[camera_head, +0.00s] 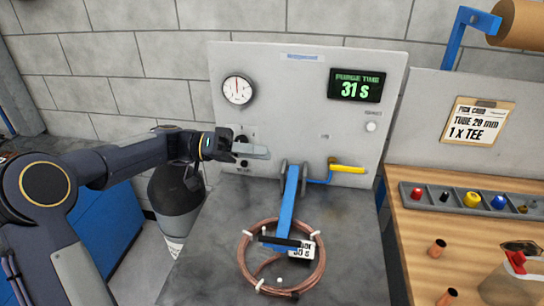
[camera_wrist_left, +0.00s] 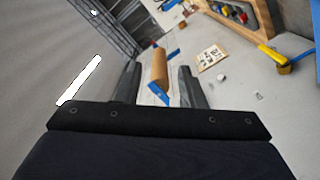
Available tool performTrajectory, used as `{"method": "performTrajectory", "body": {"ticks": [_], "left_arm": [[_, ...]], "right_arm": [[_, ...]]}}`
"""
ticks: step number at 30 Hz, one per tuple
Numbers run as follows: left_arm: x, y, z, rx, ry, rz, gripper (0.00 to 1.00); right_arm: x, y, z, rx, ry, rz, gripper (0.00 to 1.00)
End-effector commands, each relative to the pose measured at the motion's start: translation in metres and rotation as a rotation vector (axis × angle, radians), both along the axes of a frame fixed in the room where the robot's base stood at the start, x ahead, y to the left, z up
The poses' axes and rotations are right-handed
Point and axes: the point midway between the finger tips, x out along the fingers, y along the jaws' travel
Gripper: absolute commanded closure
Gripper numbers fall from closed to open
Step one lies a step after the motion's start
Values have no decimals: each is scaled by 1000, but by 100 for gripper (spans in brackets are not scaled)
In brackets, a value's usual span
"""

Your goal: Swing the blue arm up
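The blue arm (camera_head: 287,204) is hinged at the foot of the grey panel and slopes down toward the front. Its lower end, with a black crossbar (camera_head: 286,241), lies over a coil of copper tube (camera_head: 323,262). A white tag reading about 30 s hangs beside the crossbar, partly covered by it. My left gripper (camera_head: 256,150) is in front of the panel, above and left of the hinge, and apart from the blue arm. In the left wrist view its two fingers (camera_wrist_left: 160,90) stand apart with nothing held between them. My right gripper is not in view.
A yellow-handled valve (camera_head: 347,169) sits right of the hinge. The panel carries a gauge (camera_head: 237,89) and a timer (camera_head: 357,87) reading 31 S. A dark tank (camera_head: 176,200) stands below my left arm. A wooden bench (camera_head: 420,218) with a parts tray is at right.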

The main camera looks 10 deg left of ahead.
Motion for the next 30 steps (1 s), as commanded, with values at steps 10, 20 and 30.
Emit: {"method": "performTrajectory", "body": {"ticks": [10, 20, 30], "left_arm": [[0, 36, 0, 1, -1, 0, 64], [-4, 34, 1, 20, 8, -1, 64], [-116, 13, -30, 550, 269, 163, 64]], "right_arm": [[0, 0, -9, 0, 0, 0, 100], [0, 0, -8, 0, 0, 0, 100], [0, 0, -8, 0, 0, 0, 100]]}}
